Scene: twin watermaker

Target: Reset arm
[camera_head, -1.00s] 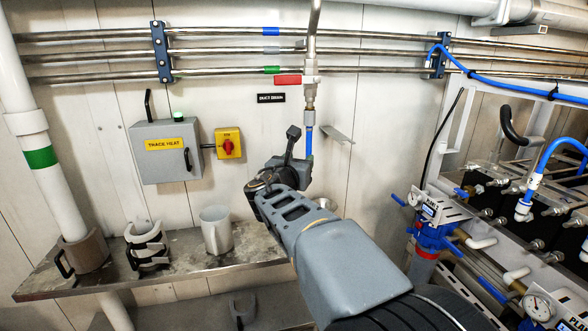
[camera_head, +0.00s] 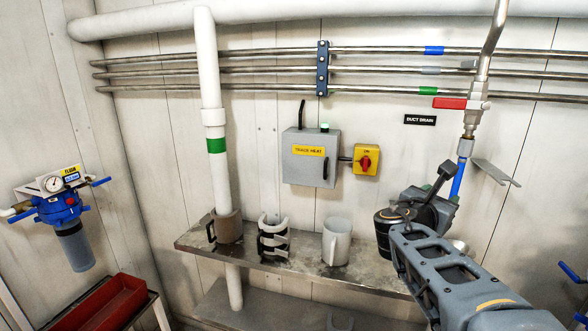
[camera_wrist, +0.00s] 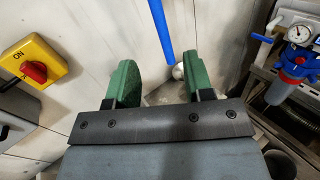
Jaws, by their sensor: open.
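My gripper (camera_wrist: 157,82) shows in the wrist view with its two green fingers apart and nothing between them. A blue hose (camera_wrist: 160,35) hangs beyond the fingers; I cannot tell how far away it is. In the head view my arm (camera_head: 450,275) reaches up from the lower right, its wrist in front of the wall and above the right part of the steel shelf (camera_head: 290,266). The fingers are hard to make out there.
A trace heat box (camera_head: 310,165) and yellow switch (camera_head: 366,160) are above. A blue filter (camera_head: 62,205) and red tray (camera_head: 105,305) are left.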

